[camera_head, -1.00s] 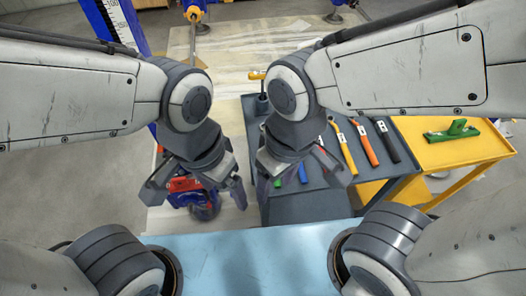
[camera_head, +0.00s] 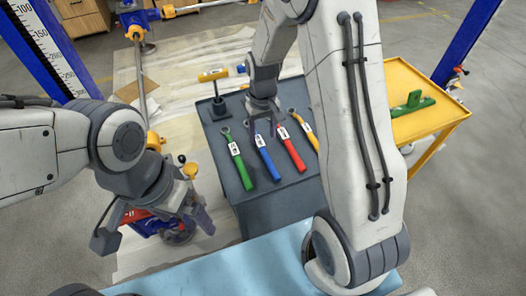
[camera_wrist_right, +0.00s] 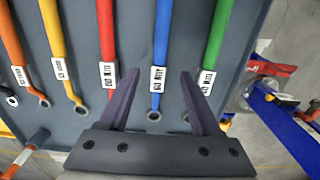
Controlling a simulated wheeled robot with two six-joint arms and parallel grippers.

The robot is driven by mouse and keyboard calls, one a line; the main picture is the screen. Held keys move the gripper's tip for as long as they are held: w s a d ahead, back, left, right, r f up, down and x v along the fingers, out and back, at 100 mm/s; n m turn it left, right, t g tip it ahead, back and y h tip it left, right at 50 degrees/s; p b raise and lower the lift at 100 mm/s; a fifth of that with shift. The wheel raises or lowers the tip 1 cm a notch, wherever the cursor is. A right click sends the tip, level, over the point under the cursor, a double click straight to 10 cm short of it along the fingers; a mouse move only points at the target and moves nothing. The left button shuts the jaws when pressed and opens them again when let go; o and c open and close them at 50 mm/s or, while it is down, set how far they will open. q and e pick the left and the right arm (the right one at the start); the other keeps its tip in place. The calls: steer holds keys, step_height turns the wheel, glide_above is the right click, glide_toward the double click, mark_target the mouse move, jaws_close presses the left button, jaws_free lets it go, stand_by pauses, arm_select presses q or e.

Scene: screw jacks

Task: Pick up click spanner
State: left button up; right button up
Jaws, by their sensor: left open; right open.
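Several spanners with coloured handles and white labels lie side by side on the dark grey table top (camera_head: 275,207). I see a green spanner (camera_head: 241,165), a blue spanner (camera_head: 267,164), a red spanner (camera_head: 291,152) and a yellow spanner (camera_head: 304,127). My right gripper (camera_head: 262,128) is open above the spanners' ring ends, close to the blue one. In the right wrist view the blue spanner (camera_wrist_right: 160,55) runs between the open fingers (camera_wrist_right: 158,84), apart from them; red and green lie just outside. The labels are too small to read. My left gripper (camera_head: 155,228) is open and empty.
A yellow-handled tool (camera_head: 214,75) stands in a black holder at the table's back left. A green object (camera_head: 412,103) lies on a yellow cart (camera_head: 420,122) to the right. A red and blue machine part is partly hidden behind my left gripper. Blue lift columns (camera_head: 465,40) flank the area.

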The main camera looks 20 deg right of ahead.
mark_target(263, 148)
steer(key=shift+s+f, duration=0.1)
steer(key=shift+f, duration=3.1)
jaws_close()
